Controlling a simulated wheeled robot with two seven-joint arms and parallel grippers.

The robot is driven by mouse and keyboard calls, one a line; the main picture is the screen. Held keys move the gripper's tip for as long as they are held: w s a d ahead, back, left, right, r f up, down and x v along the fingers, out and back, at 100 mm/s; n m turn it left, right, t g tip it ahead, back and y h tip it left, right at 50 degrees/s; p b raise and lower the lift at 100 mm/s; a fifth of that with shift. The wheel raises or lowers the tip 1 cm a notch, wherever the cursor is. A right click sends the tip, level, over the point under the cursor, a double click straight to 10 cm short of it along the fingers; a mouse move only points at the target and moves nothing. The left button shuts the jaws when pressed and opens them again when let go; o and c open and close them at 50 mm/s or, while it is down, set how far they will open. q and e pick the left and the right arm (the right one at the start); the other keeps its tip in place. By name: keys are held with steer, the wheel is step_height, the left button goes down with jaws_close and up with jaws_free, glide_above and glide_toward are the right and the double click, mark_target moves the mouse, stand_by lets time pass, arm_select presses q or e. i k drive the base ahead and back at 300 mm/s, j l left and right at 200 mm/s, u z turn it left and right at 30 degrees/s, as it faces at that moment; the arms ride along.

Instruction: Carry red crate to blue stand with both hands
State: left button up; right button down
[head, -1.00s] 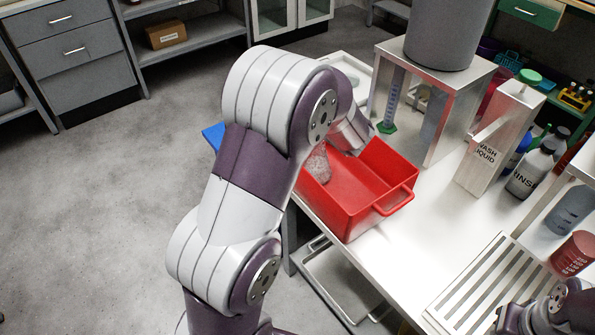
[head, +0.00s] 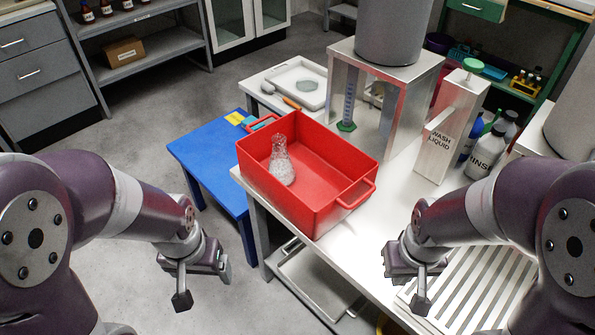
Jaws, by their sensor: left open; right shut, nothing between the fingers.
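The red crate (head: 318,216) sits upright on the near left end of the white table. A clear glass flask (head: 282,165) stands inside it. One crate handle (head: 357,193) faces the right. The blue stand (head: 207,152) is a low table left of and behind the crate. My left gripper (head: 203,284) is open and empty, left of and in front of the crate, clear of it. My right gripper (head: 418,284) is shut and empty, right of and in front of the crate, apart from its handle.
The white table (head: 372,238) carries a metal stand (head: 390,62), a wash liquid dispenser (head: 447,135), a rinse bottle (head: 484,153) and a slatted rack (head: 480,282). A white tray (head: 305,90) lies behind the crate. A small yellow item (head: 236,118) lies on the blue stand.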

mark_target(223, 157)
steer(key=i+j, duration=0.15)
steer(key=j, duration=0.2)
steer(key=i+j+z, duration=0.1)
steer(key=j, duration=0.25)
steer(key=i+j, duration=0.15)
steer(key=j, duration=0.25)
steer(key=i+j, duration=0.1)
steer(key=j, duration=0.25)
steer(key=i+j+z, duration=0.1)
steer(key=j, duration=0.25)
